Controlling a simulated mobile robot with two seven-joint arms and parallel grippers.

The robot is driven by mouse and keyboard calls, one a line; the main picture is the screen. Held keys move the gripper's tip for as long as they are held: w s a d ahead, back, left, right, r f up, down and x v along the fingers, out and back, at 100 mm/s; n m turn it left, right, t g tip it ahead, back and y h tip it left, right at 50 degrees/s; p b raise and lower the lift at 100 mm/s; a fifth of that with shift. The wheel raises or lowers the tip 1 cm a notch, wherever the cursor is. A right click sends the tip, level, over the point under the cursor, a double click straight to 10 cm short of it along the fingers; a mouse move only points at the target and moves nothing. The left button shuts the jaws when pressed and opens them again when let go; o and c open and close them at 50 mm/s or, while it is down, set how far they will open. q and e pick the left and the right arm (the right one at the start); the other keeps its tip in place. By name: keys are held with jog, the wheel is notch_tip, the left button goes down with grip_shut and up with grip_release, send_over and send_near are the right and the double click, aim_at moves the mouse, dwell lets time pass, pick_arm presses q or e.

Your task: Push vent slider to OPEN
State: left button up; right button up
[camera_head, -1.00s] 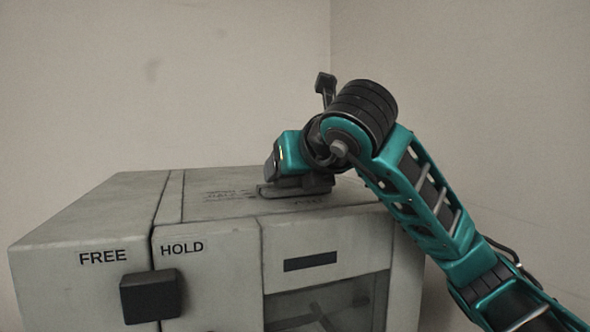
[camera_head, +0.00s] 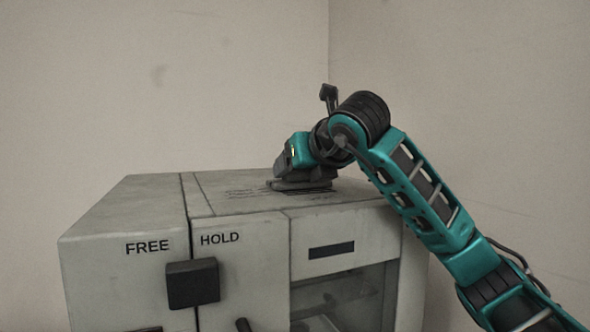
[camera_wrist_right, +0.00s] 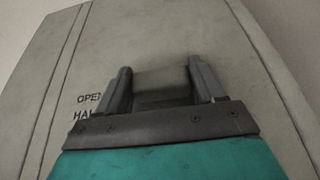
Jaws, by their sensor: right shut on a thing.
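The vent slider's grey block (camera_wrist_right: 162,84) sits on top of the grey cabinet (camera_head: 350,218). My right gripper (camera_wrist_right: 162,88) is shut on it, one dark finger on each side. In the head view my right gripper (camera_head: 298,183) is low against the cabinet top and hides the slider. The OPEN label (camera_wrist_right: 89,98) and a partly covered label starting "HA" (camera_wrist_right: 82,115) are printed left of the gripper in the wrist view. My left gripper is not in view.
The cabinet front has FREE and HOLD labels above a dark square knob (camera_head: 193,283), a dark slot (camera_head: 331,250) and a glazed window (camera_head: 345,297). Bare walls stand behind. The left part of the cabinet top is clear.

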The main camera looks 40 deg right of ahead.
jog(key=shift+w+r, duration=0.15)
jog(key=shift+w, duration=0.45)
jog(key=shift+w+d, duration=0.1)
jog(key=shift+d, duration=0.05)
jog(key=o, duration=1.2)
jog(key=shift+c, duration=0.2)
jog(key=shift+o, duration=1.4)
jog(key=shift+w, duration=0.2)
jog(key=shift+s, duration=0.1)
